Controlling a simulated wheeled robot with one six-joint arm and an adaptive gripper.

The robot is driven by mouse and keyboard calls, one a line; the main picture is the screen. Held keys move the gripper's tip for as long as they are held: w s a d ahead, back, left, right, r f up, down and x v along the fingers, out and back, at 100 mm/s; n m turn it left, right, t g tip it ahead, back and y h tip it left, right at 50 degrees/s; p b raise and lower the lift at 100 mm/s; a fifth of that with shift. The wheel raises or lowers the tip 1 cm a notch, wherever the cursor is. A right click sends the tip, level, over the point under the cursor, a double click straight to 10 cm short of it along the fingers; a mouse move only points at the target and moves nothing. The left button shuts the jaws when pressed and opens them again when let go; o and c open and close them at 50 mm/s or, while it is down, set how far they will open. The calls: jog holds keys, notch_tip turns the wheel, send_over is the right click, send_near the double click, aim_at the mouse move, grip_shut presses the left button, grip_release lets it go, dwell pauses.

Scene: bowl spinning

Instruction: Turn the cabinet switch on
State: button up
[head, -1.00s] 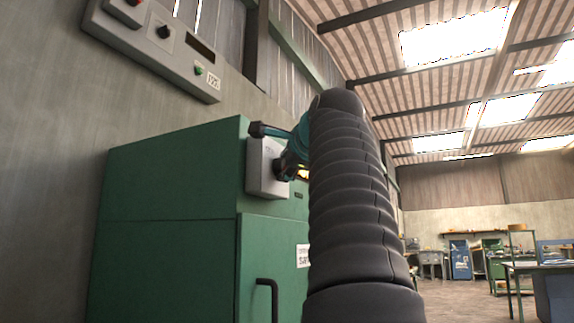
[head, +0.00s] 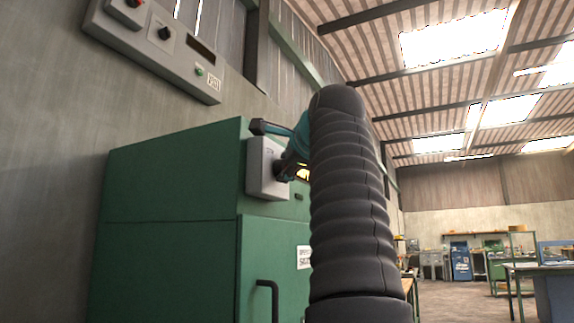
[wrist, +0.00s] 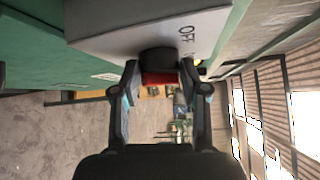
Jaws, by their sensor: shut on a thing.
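The cabinet switch is a light grey box (head: 262,168) on the front of the green cabinet (head: 170,190) in the head view. In the wrist view the grey box (wrist: 120,30) fills the top, with the word OFF on it. A round black knob (wrist: 160,60) with a red part below it sticks out of the box. My gripper (wrist: 159,72) has one finger on each side of the knob and is shut on it. In the head view my gripper (head: 286,168) is at the box, partly hidden behind my dark arm.
A grey control panel (head: 160,45) with knobs and buttons hangs on the wall at the upper left. The cabinet has a black handle (head: 268,295) below the switch. Workbenches (head: 535,268) stand far off at the right, with open floor before them.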

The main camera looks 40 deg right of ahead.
jog(key=o, duration=1.1)
jog(key=shift+w+d+f, duration=0.1)
jog(key=shift+w+f, duration=0.05)
jog(key=shift+f, duration=0.05)
jog(key=shift+o, duration=0.2)
jog(key=shift+r, duration=0.1)
jog(key=v, duration=1.2)
